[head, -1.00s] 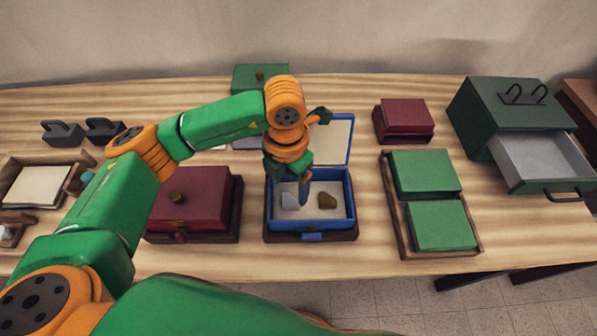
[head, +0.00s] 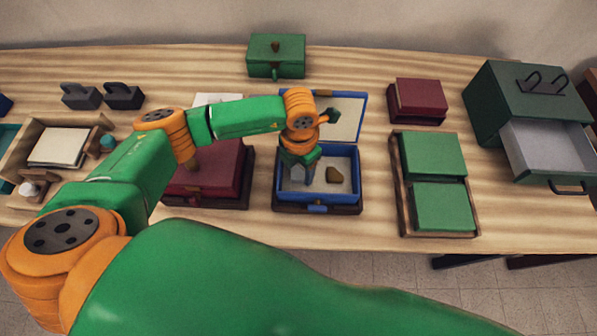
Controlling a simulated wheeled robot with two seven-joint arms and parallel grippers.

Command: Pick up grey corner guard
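A blue-lined open box (head: 348,205) stands at the front middle of the table with its lid raised behind it. Inside, on a pale floor, a small light grey piece (head: 297,174), which looks like the grey corner guard, lies at the left and a brown lump (head: 334,175) lies to its right. My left gripper (head: 304,183) points down into the box at the grey piece and partly covers it. Its fingers are small and blend with the piece, so I cannot tell whether they are open or touch it. My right gripper is not in view.
A closed dark red box (head: 215,175) stands close on the left. A wooden tray with green panels (head: 432,155) is on the right, beside a green cabinet (head: 520,95) with its drawer open. A small green box (head: 276,52) and a red box (head: 418,98) stand behind.

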